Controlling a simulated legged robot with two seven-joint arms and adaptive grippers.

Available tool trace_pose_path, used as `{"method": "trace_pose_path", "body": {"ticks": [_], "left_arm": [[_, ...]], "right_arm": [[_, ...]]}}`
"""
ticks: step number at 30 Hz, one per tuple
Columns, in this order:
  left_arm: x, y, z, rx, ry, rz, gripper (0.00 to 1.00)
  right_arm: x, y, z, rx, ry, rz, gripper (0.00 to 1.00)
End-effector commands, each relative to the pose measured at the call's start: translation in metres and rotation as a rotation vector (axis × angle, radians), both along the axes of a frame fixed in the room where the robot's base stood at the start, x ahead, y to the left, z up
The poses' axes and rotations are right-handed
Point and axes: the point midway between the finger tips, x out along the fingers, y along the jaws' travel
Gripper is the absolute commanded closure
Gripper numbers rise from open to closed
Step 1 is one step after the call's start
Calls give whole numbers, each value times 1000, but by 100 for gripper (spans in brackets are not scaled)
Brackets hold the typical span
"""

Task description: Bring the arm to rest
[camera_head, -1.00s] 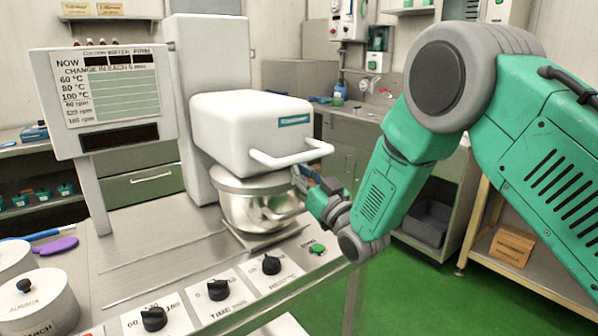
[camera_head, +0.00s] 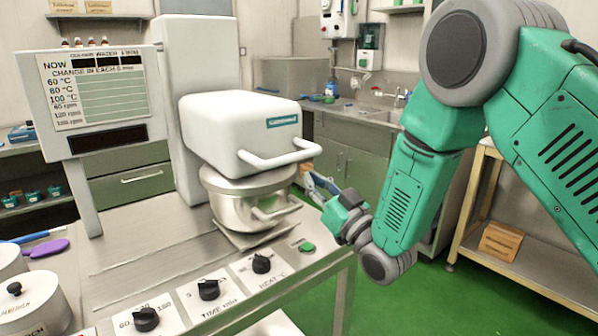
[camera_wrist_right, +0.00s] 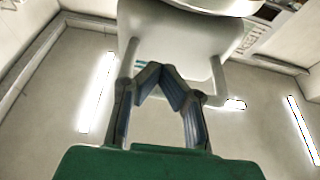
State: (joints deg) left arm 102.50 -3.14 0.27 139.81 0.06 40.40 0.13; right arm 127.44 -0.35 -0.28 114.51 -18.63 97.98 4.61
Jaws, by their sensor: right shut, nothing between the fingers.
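My right arm comes in from the right in the head view. Its right gripper (camera_head: 318,184) is just to the right of the steel kettle bowl (camera_head: 246,200) and below the handle bar of the white mixer head (camera_head: 240,130). In the right wrist view the gripper's fingers (camera_wrist_right: 160,72) meet at their tips with nothing between them. Behind them, in that view, is a white body with a bar handle (camera_wrist_right: 128,62). The gripper looks apart from the bowl in the head view. My left gripper is not in view.
The worktop holds black knobs (camera_head: 209,289) and a green button (camera_head: 306,248). White lidded pots (camera_head: 30,305) and a purple utensil (camera_head: 48,248) are at the left. A sign panel (camera_head: 105,95) stands beside the mixer. A shelf table (camera_head: 550,270) is at the right; green floor lies between.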

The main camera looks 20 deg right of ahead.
Motion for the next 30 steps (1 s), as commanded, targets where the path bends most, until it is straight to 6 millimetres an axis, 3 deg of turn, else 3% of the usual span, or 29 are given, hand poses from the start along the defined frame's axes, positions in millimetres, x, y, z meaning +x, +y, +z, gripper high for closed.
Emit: {"method": "trace_pose_path", "body": {"ticks": [7, 10, 14, 16, 20, 24, 27, 30], "left_arm": [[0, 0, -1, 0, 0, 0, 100], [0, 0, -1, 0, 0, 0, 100], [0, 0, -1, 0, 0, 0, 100], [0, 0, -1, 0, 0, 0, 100], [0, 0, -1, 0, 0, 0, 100], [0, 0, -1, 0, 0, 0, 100], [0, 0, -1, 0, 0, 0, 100], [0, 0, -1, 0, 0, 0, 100]], "right_arm": [[-10, -4, -4, 0, 4, -2, 100], [-12, -5, -24, -11, 63, -13, 100], [-26, -8, -89, -50, 269, -50, 100], [-43, -12, -138, -82, 426, -76, 100], [-94, -21, -225, -145, 732, -120, 100], [-169, -32, -302, -212, 1053, -157, 100], [-233, -40, -343, -260, 1281, -178, 100], [-296, -47, -370, -304, 1487, -192, 100]]}}
